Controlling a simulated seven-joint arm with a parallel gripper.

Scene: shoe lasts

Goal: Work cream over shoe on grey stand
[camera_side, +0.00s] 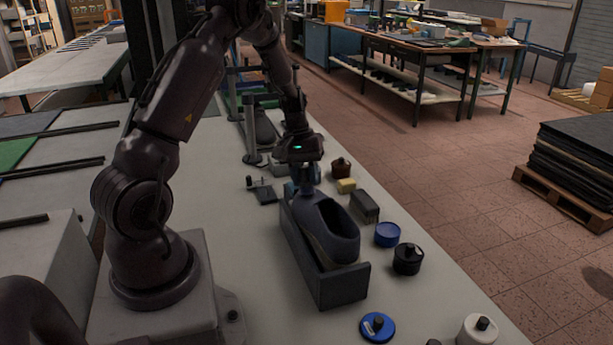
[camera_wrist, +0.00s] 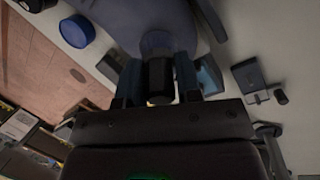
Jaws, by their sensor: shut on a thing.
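A dark navy shoe (camera_side: 328,228) lies in a grey stand (camera_side: 342,290) on the bench, its opening facing up. My gripper (camera_side: 304,176) is above the far end of the shoe. In the wrist view my gripper (camera_wrist: 159,84) has its blue fingers shut on a black-handled tool (camera_wrist: 160,78). The tool's rounded, greyish head (camera_wrist: 157,42) points toward the dark shoe (camera_wrist: 150,14). I cannot tell whether the head touches the shoe. A blue tin (camera_side: 387,234) and a black jar (camera_side: 407,259) stand right of the stand; their contents are hidden.
A dark block (camera_side: 365,207), a yellow block (camera_side: 346,186) and a brown jar (camera_side: 341,167) stand along the right edge. A blue disc with a black knob (camera_side: 377,327) and a white jar (camera_side: 479,331) are in front. A small dark fixture (camera_side: 264,192) is left of the stand.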

